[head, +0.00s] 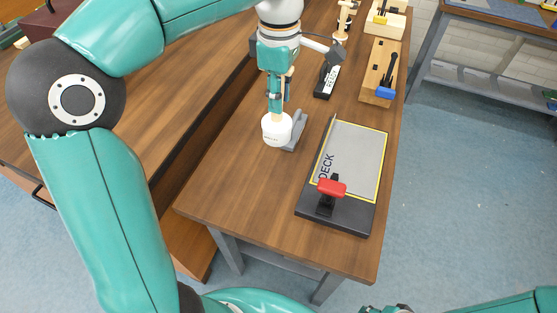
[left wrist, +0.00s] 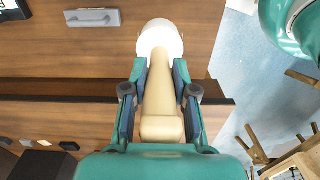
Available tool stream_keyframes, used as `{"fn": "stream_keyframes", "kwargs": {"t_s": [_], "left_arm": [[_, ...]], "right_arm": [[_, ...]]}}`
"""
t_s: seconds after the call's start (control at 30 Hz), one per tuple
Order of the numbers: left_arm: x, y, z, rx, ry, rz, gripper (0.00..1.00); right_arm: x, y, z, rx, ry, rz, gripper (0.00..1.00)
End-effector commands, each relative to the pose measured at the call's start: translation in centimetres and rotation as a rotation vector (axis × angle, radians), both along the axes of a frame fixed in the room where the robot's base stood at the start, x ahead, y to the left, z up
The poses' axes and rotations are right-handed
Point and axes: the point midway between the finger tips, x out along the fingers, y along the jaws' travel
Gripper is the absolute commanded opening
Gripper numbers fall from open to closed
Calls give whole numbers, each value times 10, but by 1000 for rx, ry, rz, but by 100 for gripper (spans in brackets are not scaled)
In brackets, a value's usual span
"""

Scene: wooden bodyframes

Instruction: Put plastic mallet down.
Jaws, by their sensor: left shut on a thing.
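The plastic mallet has a white head (head: 277,128) and a pale handle. In the head view it hangs head-down below my left gripper (head: 276,88), over the left part of the wooden bench. My left gripper is shut on the handle. The left wrist view shows the handle (left wrist: 160,100) between the two fingers (left wrist: 160,92), with the white head (left wrist: 160,40) beyond the fingertips. I cannot tell whether the head touches the bench top. Of my right arm, only teal and dark parts show at the bottom edge; its gripper does not show.
A grey bracket-like piece (head: 295,132) is right beside the mallet head. A DECK board (head: 359,150) with a red-handled clamp (head: 332,188) lies to the right. A wooden block (head: 378,75) with a blue-ended tool stands farther back. The near left bench top (head: 225,185) is clear.

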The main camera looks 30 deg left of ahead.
Motion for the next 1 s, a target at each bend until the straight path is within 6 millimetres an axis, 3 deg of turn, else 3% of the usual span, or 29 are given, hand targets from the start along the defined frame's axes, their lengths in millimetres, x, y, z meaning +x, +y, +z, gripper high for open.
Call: {"fn": "stream_keyframes", "kwargs": {"t_s": [0.43,1.0], "left_arm": [[-9,13,-113,1,5,31,0],[-9,13,-178,0,2,33,0]], "right_arm": [[0,0,-9,0,0,0,37],[0,0,-9,0,-1,0,37]]}}
